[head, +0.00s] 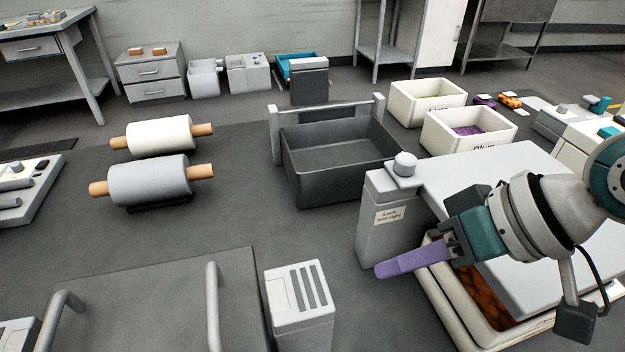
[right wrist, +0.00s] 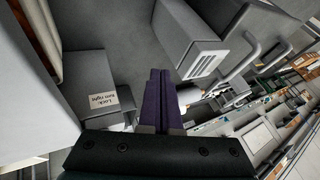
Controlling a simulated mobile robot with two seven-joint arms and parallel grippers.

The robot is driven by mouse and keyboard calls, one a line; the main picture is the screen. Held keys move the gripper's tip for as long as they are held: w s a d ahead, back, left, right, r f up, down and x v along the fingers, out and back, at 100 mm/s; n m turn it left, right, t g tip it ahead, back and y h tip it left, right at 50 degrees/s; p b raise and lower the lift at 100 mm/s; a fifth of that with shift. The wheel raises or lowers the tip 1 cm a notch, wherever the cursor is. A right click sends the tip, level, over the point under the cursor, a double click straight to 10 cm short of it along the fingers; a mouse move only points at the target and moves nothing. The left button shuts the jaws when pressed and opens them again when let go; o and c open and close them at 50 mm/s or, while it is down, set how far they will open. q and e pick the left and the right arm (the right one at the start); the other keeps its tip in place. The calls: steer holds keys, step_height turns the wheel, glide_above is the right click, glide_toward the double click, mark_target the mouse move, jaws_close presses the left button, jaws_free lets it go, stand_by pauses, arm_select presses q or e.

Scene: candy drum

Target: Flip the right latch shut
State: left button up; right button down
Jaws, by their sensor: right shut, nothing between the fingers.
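My right gripper (head: 388,268) is shut and empty, its purple fingers together, pointing left. It is at the front left of a pale lidded machine (head: 540,215), just below a grey post (head: 378,238). The post has a label that seems to read "Lock: turn right" and a round grey knob (head: 405,164) on top. In the right wrist view the closed fingers (right wrist: 160,75) lie right of the labelled post (right wrist: 95,85), with no contact visible. Orange-brown contents (head: 487,295) show under the lid edge. I cannot make out a separate right latch; the arm covers part of the machine.
A dark open bin (head: 345,190) stands behind the post. Two cream bins, one labelled Plum (head: 470,147), stand behind the machine. Two rollers (head: 150,181) lie at left. A grey slotted box (head: 300,315) stands at the front. Dark surface between is clear.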

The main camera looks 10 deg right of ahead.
mark_target(319, 288)
steer(key=shift+w+a+f+p, duration=0.15)
steer(key=shift+a+f, duration=0.15)
steer(key=shift+a, duration=0.55)
steer(key=shift+w+a+f+p, duration=0.15)
steer(key=shift+a+f, duration=0.15)
steer(key=shift+a, duration=0.55)
steer(key=shift+a+f+p, duration=0.15)
steer(key=shift+a+f, duration=0.15)
steer(key=shift+a, duration=0.55)
steer(key=a+p, duration=0.1)
steer(key=a, duration=0.2)
steer(key=shift+r, duration=0.15)
